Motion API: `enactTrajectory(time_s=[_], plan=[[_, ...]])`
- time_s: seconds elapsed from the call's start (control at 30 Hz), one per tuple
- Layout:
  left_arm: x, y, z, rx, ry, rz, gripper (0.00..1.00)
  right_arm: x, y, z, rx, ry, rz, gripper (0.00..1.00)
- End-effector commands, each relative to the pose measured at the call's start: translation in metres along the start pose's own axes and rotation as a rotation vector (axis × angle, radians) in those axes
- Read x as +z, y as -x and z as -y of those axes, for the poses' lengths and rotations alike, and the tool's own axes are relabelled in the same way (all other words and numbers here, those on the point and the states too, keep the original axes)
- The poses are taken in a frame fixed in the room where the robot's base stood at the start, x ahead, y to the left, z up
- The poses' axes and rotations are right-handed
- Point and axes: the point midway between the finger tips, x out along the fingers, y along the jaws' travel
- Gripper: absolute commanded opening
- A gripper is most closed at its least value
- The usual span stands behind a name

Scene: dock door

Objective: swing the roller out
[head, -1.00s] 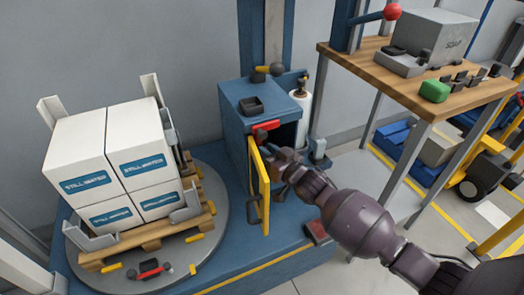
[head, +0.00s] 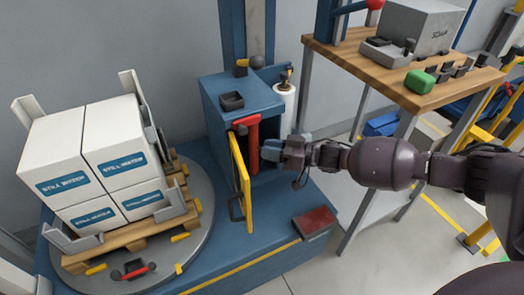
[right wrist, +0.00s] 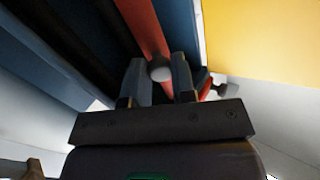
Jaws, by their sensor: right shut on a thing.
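A red bar (head: 254,146), which seems to be the roller's swing arm, stands upright at the front opening of the blue cabinet (head: 240,98). A yellow door frame (head: 242,182) stands open just left of it. My right gripper (head: 268,150) is at the bar's right side. In the right wrist view its two fingers (right wrist: 158,80) are closed on a pale round knob (right wrist: 160,71) in front of the red bar (right wrist: 146,30). I cannot tell the roller itself apart inside the dark opening. My left gripper is not in view.
A turntable (head: 196,232) with a pallet of white boxes (head: 95,160) is at the left. A wooden bench (head: 440,92) is at the right. A dark red pad (head: 314,222) lies on the blue base.

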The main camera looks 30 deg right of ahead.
Motion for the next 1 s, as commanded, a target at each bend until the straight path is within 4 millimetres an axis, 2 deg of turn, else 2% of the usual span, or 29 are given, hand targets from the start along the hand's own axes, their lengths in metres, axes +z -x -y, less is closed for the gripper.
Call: enactTrajectory(time_s=[0.03, 0.4, 0.93, 0.97, 1.0], plan=[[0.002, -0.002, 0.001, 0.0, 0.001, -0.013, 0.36, 0.007, 0.003, -0.001, -0.028, -0.004, 0.013, 0.0], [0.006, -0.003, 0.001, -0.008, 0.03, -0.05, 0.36, 0.004, 0.013, -0.005, -0.161, -0.003, 0.029, 0.0], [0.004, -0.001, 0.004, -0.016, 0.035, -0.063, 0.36, 0.001, 0.014, -0.006, -0.182, -0.001, 0.031, 0.0], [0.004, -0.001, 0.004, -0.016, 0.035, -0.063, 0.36, 0.001, 0.014, -0.006, -0.182, -0.001, 0.031, 0.27], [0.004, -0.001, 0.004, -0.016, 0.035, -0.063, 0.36, 0.001, 0.014, -0.006, -0.182, -0.001, 0.031, 0.33]])
